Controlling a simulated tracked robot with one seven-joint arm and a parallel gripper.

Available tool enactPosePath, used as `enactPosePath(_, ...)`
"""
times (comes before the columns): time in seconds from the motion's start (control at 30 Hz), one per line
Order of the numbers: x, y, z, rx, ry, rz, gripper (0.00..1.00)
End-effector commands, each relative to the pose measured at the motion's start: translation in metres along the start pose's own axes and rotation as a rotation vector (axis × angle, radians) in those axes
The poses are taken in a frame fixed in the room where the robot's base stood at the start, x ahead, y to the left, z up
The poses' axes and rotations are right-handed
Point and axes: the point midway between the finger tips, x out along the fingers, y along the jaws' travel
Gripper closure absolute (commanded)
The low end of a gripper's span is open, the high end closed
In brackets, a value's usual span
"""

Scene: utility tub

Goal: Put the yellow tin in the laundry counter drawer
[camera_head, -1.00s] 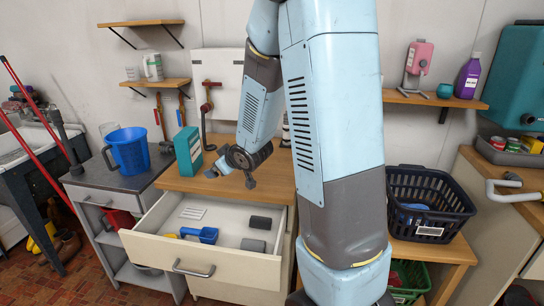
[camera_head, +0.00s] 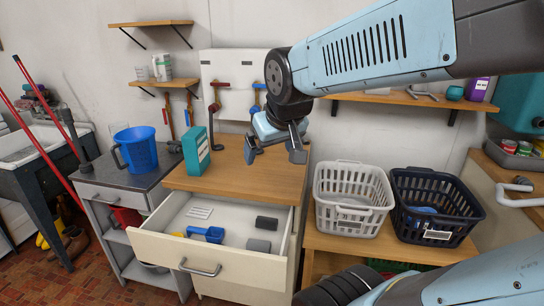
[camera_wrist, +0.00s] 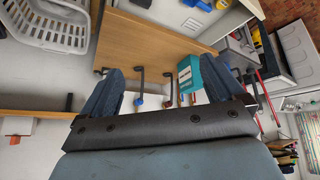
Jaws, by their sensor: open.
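The laundry counter drawer (camera_head: 215,262) is pulled open below the wooden counter top (camera_head: 236,176). A small yellow item (camera_head: 178,234) lies inside it at the left, beside a blue scoop (camera_head: 208,234). It is too small and partly hidden to tell whether it is the yellow tin. A yellow spot also shows in the drawer in the wrist view (camera_wrist: 222,4). No other yellow tin is clear. My gripper (camera_head: 274,150) is open and empty above the counter top, back from the drawer. Its two fingers stand apart in the wrist view (camera_wrist: 163,78).
A teal box (camera_head: 196,150) stands on the counter top's left, near my gripper. A blue jug (camera_head: 138,150) is on the grey side counter. White (camera_head: 345,202) and dark (camera_head: 433,207) baskets stand at right. The drawer also holds dark blocks (camera_head: 262,233). The counter's front is clear.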

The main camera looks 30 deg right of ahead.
Motion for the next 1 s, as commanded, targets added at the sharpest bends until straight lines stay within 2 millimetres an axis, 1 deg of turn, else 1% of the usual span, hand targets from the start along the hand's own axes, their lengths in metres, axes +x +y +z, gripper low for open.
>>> enactPosePath(0.03,-0.012,-0.003,0.010,0.013,-0.012,-0.008,0.05)
enactPosePath(0.1,-0.024,-0.007,0.023,0.028,-0.037,-0.021,0.05)
enactPosePath(0.2,-0.036,-0.011,0.037,0.043,-0.064,-0.036,0.05)
enactPosePath(0.3,-0.042,-0.012,0.044,0.048,-0.079,-0.044,0.05)
enactPosePath(1.0,-0.043,-0.013,0.046,0.050,-0.084,-0.046,0.05)
